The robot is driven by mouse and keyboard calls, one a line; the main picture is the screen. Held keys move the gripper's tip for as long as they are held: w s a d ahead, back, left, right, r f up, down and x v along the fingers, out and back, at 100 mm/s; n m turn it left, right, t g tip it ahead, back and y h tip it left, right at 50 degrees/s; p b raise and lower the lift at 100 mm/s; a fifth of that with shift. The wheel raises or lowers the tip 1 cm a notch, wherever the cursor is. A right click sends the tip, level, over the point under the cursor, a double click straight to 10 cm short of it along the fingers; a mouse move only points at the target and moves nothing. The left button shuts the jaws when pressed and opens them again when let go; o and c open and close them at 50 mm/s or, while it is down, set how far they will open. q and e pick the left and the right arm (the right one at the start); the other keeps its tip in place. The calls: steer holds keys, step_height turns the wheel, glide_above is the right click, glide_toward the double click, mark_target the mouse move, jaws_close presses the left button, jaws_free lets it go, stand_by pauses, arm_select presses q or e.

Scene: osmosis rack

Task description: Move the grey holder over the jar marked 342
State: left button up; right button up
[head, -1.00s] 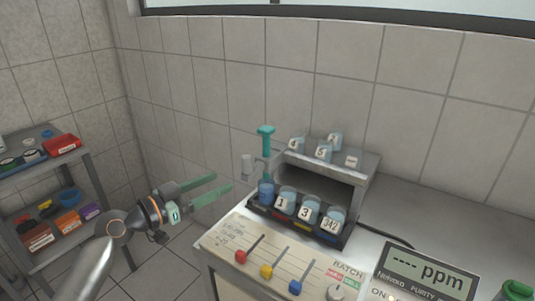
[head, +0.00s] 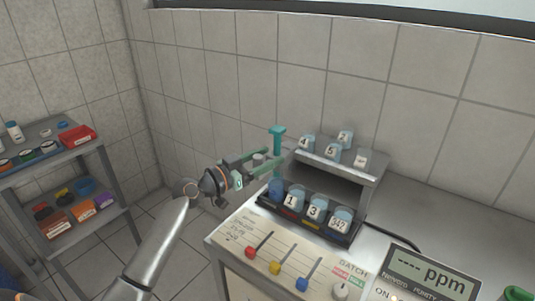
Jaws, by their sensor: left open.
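The jar marked 342 (head: 341,222) stands at the right end of the front row in the rack's dark tray. Jars 1 (head: 294,199) and 3 (head: 317,208) stand left of it. A teal T-topped plunger (head: 277,138) rises above a blue jar (head: 276,188) at the row's left end. The small grey holder (head: 258,160) is beside the plunger, partly hidden by my gripper. My left gripper (head: 266,163) is open, its green fingers reaching to either side of the grey holder. I cannot tell if they touch it. My right gripper is not in view.
More jars, including 4 (head: 306,143) and 5 (head: 333,152), stand on the rack's upper shelf (head: 350,163). A ppm meter (head: 435,274) stands at the right. A side shelf (head: 85,150) is at the left.

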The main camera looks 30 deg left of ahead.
arm_select(q)
steer(key=shift+w, duration=0.2)
jaws_close()
stand_by(0.5)
stand_by(0.9)
